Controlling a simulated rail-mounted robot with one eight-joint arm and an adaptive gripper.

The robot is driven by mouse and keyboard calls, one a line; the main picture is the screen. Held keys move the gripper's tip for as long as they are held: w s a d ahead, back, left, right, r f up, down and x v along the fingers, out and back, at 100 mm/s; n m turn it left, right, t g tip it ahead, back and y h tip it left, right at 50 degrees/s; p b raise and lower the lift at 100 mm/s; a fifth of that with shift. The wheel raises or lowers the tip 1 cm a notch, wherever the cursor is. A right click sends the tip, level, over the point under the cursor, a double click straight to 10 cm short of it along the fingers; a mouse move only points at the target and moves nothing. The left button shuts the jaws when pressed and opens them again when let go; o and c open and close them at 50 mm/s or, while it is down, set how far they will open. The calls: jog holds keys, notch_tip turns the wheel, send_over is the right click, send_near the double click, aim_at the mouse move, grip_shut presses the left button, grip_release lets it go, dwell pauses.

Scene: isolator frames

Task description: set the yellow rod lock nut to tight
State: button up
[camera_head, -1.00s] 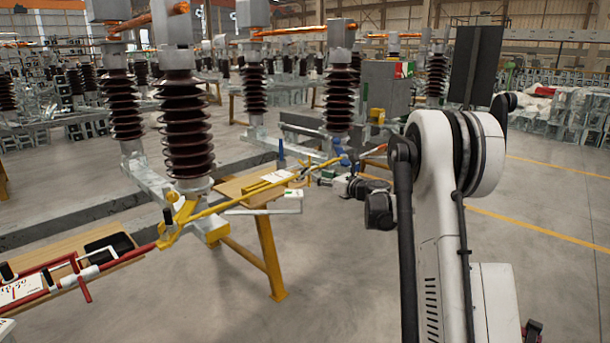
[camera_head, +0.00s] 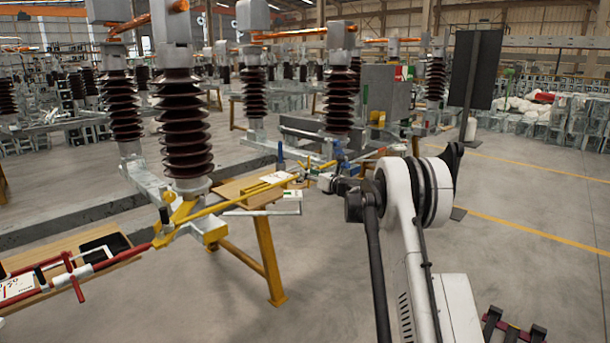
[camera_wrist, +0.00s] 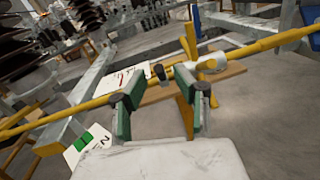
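The yellow rod (camera_head: 240,200) runs from the yellow bracket (camera_head: 178,218) beside the front insulator towards my arm's end. In the wrist view the yellow rod (camera_wrist: 60,117) crosses the picture, rising to the right, and passes at the fingertips of my gripper (camera_wrist: 155,82). The two green-sided fingers stand apart, with a gap between them. I cannot tell whether the rod is between the fingers or just beyond them. A pale and yellow fitting (camera_wrist: 211,63) sits on the rod right of the fingers. I cannot make out the lock nut clearly or its setting.
A wooden bench with yellow legs (camera_head: 268,262) stands below the rod. Printed cards lie near it, one with a green mark (camera_wrist: 83,140). Brown ribbed insulators (camera_head: 183,125) rise at left. A red rod (camera_head: 110,262) lies front left.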

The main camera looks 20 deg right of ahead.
jog(key=shift+x, duration=1.5)
grip_shut()
